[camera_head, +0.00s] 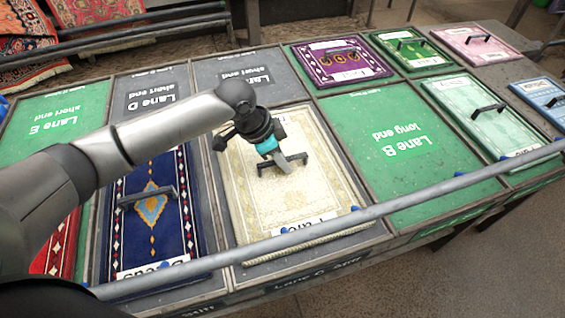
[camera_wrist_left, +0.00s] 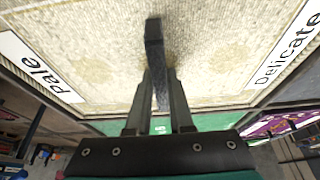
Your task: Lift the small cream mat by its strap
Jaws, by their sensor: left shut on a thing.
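The cream mat (camera_head: 250,205) lies in a lane in the middle of the bench, with a patterned border and a white label at its near end. Its dark strap (camera_head: 297,158) crosses the middle of the mat. My left gripper (camera_head: 284,164) is above the mat, shut on the strap. In the left wrist view the strap (camera_wrist_left: 154,35) runs between the fingertips of the left gripper (camera_wrist_left: 159,78). The mat (camera_wrist_left: 110,50) fills the top of that view, with labels reading "Pale" and "Delicate". I cannot tell whether it is clear of the bench. My right gripper is not in view.
A blue mat (camera_head: 190,225) with a strap lies left of the cream mat. An empty green lane (camera_head: 400,145) is to its right. A grey rail (camera_head: 400,208) runs along the front. Purple (camera_head: 335,70), green and pink mats lie farther back.

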